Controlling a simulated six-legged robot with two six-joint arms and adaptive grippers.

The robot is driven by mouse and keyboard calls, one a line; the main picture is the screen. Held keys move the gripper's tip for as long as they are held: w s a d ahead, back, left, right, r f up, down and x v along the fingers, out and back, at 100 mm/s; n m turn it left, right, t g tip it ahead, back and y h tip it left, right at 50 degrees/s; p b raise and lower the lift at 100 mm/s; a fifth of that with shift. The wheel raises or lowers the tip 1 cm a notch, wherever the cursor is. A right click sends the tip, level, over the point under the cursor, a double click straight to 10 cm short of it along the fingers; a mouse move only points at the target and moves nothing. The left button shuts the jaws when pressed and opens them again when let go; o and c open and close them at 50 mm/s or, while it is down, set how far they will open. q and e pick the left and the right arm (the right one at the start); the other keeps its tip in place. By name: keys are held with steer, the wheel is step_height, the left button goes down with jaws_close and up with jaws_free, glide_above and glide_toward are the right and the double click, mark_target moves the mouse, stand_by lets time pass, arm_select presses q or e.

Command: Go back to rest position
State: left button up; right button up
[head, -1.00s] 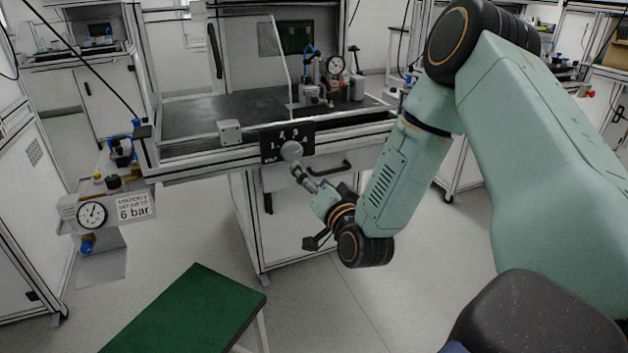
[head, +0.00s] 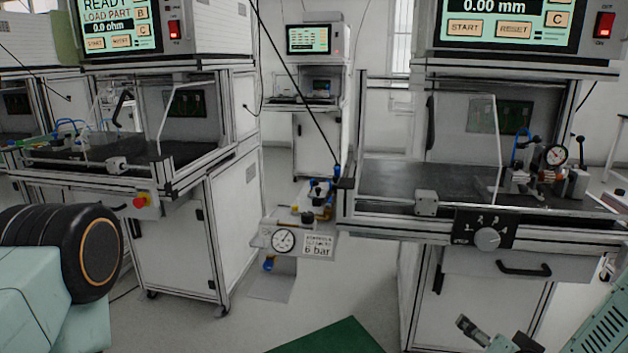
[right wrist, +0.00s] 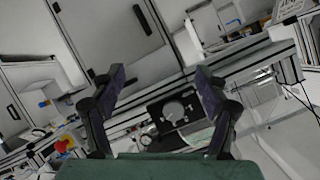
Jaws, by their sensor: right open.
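My right gripper (head: 470,328) shows only in part at the bottom right of the head view, below the front of the right bench. In the right wrist view its two dark fingers (right wrist: 158,78) stand wide apart with nothing between the tips. A round grey selector knob (head: 487,239) on a black plate is on the front edge of that bench. The knob also shows in the right wrist view (right wrist: 173,110), between and beyond the fingers, and they are clear of it. My left arm's dark joint fills the lower left; the left gripper is not in view.
The right bench (head: 400,181) carries a dial gauge (head: 556,155) and fixture. A left test bench (head: 180,160) has a red emergency button (head: 140,201). A pressure gauge unit (head: 284,241) sits between them.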

steer(key=s+a+f+n+g+y, duration=0.2)
steer(key=s+a+f+n+g, duration=0.35)
steer(key=s+f, duration=0.65)
steer(key=s+a+f+n+g, duration=0.1)
steer(key=s+a+f+g, duration=0.1)
steer(key=s, duration=0.8)
steer(key=s+a+f+g, duration=0.3)
steer(key=s+g, duration=0.2)
steer(key=s, duration=0.5)
steer(key=shift+s+a+f+n, duration=0.15)
steer(key=shift+s+f+n, duration=0.1)
steer(key=shift+n, duration=0.1)
